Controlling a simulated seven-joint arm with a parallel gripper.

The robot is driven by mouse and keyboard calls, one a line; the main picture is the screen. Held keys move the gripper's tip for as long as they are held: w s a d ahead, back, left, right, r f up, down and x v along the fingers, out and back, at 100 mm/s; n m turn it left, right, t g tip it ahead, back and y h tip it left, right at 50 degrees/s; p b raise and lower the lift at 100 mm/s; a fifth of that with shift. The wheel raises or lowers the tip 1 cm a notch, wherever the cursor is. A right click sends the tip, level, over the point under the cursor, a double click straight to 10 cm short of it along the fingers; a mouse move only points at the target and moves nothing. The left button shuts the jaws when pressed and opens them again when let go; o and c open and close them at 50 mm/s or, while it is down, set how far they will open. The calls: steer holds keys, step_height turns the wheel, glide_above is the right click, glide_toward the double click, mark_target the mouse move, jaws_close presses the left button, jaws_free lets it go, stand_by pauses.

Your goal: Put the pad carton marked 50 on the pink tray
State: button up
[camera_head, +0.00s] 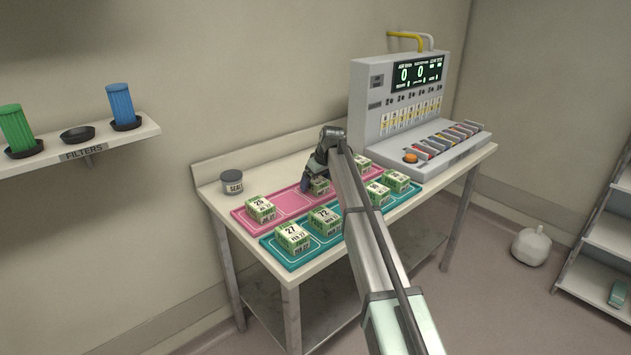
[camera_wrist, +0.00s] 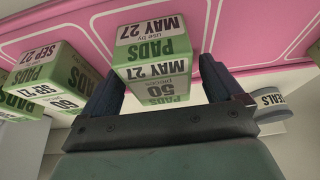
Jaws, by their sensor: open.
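The pad carton marked 50 (camera_wrist: 163,72) is green and white, labelled MAY 27, and stands between my open fingers in the wrist view. In the head view the same carton (camera_head: 320,187) shows partly under my gripper (camera_head: 315,178), over a middle compartment of the pink tray (camera_head: 288,203). It appears to rest on the tray. The pink tray also fills the back of the wrist view (camera_wrist: 255,25). My gripper (camera_wrist: 163,65) has one finger on each side of the carton; I cannot tell whether either touches it.
Another carton (camera_head: 260,209) stands at the pink tray's left end. The teal tray (camera_head: 272,249) in front holds several cartons, including 27 (camera_head: 292,238) and 72 (camera_head: 325,221). A seals tub (camera_head: 232,183) stands at the back left. A grey display machine (camera_head: 380,105) stands at the right.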

steer(key=shift+r, duration=0.1)
steer(key=v, duration=1.2)
